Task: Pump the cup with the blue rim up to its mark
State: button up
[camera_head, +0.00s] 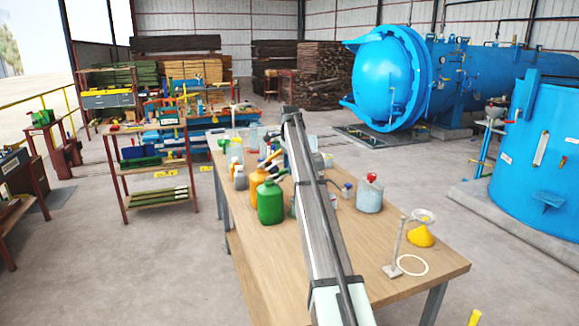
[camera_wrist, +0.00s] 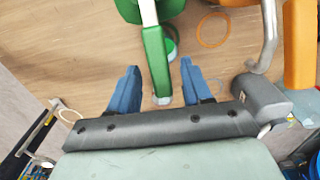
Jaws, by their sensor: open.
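In the wrist view my gripper (camera_wrist: 159,66) is open, its two blue fingers apart on either side of a green pump spout (camera_wrist: 155,52) with a pale tip. I cannot tell whether either finger touches it. The spout extends from a green bottle (camera_wrist: 128,8) at the top edge; this bottle seems to be the green one (camera_head: 270,203) on the bench in the head view. A small round blue-green thing (camera_wrist: 172,47), perhaps the blue-rimmed cup, shows partly beneath the spout, which hides much of it. No mark on it can be made out. In the head view my arm hides the gripper.
An orange ring (camera_wrist: 213,29) lies on the wooden bench (camera_head: 262,285), near a grey metal pipe (camera_wrist: 268,38) and an orange bottle (camera_wrist: 302,45).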

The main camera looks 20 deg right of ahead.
jog(key=shift+c, duration=0.2)
grip_shut()
dwell(0.4)
